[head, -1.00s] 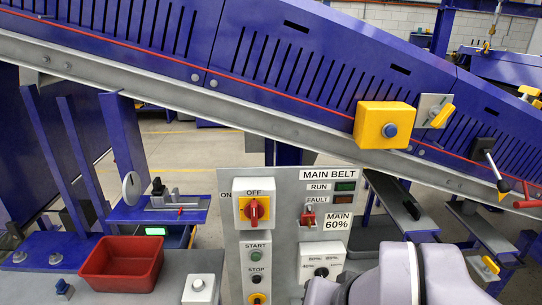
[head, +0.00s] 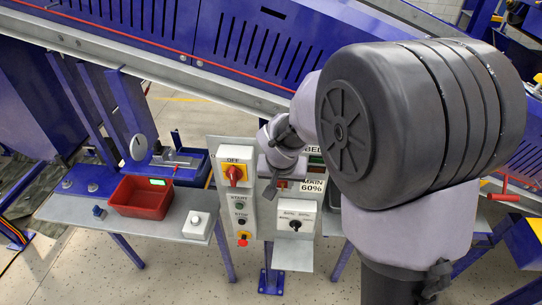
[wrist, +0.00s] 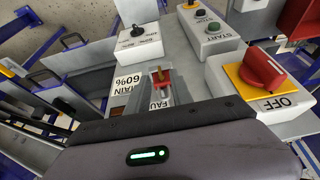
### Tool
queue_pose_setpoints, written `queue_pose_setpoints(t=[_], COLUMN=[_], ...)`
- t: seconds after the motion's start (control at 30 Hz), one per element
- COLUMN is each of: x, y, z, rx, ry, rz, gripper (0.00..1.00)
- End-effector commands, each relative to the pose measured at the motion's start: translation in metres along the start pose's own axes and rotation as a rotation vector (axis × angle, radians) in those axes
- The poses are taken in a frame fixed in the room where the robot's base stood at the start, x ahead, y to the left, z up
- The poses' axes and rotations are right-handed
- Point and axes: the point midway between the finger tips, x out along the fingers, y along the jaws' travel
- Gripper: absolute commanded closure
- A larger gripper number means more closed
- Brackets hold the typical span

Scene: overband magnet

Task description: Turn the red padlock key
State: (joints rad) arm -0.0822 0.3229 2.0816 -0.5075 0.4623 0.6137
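The red padlock (wrist: 161,84) with its small brass key (wrist: 157,74) is on the grey control panel, beside the FAULT label, in the wrist view. My gripper (head: 271,186) is in front of the panel, close to the padlock. Its dark body with a green light fills the bottom of the wrist view and covers part of the FAULT label.
The red OFF/ON rotary switch (wrist: 262,70) on its yellow plate is beside the padlock. The START box (wrist: 211,35) and the black selector box (wrist: 139,40) also stick out. A red bin (head: 142,197) and a white button box (head: 197,224) are on the left bench.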

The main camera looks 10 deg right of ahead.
Motion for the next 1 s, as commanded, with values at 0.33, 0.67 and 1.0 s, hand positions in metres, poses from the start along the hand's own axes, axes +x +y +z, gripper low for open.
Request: queue_pose_setpoints(t=[0.33, 0.67, 1.0], x=[0.035, 0.035, 0.036], y=[0.000, 0.000, -0.001], z=[0.000, 0.000, 0.000], rx=[0.000, 0.000, -0.003], ry=[-0.001, 0.000, 0.001], rz=[0.000, 0.000, 0.006], gripper=[0.73, 0.98, 1.00])
